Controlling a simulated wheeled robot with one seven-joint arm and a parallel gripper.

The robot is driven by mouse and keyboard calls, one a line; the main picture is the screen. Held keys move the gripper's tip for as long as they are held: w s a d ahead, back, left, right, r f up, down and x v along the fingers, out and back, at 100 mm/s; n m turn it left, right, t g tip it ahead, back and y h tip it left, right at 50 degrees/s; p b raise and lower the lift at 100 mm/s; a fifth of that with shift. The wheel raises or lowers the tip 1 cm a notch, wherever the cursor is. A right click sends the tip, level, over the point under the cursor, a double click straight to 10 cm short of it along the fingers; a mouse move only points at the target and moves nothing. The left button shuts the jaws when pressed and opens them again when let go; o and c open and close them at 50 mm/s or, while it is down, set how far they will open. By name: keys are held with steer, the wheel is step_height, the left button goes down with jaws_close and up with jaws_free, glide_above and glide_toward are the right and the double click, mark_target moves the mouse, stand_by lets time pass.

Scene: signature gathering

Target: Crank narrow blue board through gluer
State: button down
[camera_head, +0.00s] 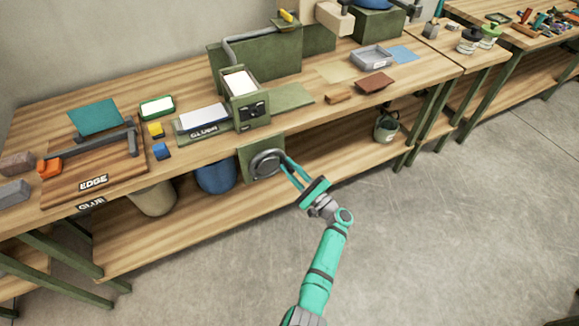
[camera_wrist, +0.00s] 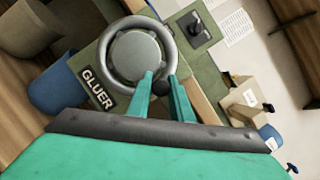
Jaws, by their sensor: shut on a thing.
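The gluer (camera_head: 246,112) is a green machine at the bench's front edge, with a white sheet in its top and a label plate at its left. Its crank wheel (camera_head: 265,163), a grey ring with a disc centre, hangs on a green panel below the edge. It also shows in the wrist view (camera_wrist: 137,58), beside a GLUER plate (camera_wrist: 98,89). My gripper (camera_head: 287,163) is shut on the wheel's dark knob (camera_wrist: 160,87) at the rim. I cannot pick out a narrow blue board for certain; a light blue sheet (camera_head: 404,54) lies at the back right.
A teal sheet (camera_head: 96,117) and a wooden EDGE board (camera_head: 90,170) are at the left of the bench. Yellow and blue blocks (camera_head: 162,151) sit near the label plate. Bins (camera_head: 215,177) stand on the lower shelf beside the wheel. The floor in front is clear.

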steer(key=shift+f+m, duration=0.3)
steer(key=shift+m, duration=0.1)
steer(key=shift+a, duration=0.1)
steer(key=c, duration=1.6)
jaws_free()
steer(key=shift+s, duration=0.1)
steer(key=v, duration=1)
steer(key=shift+s+d, duration=0.25)
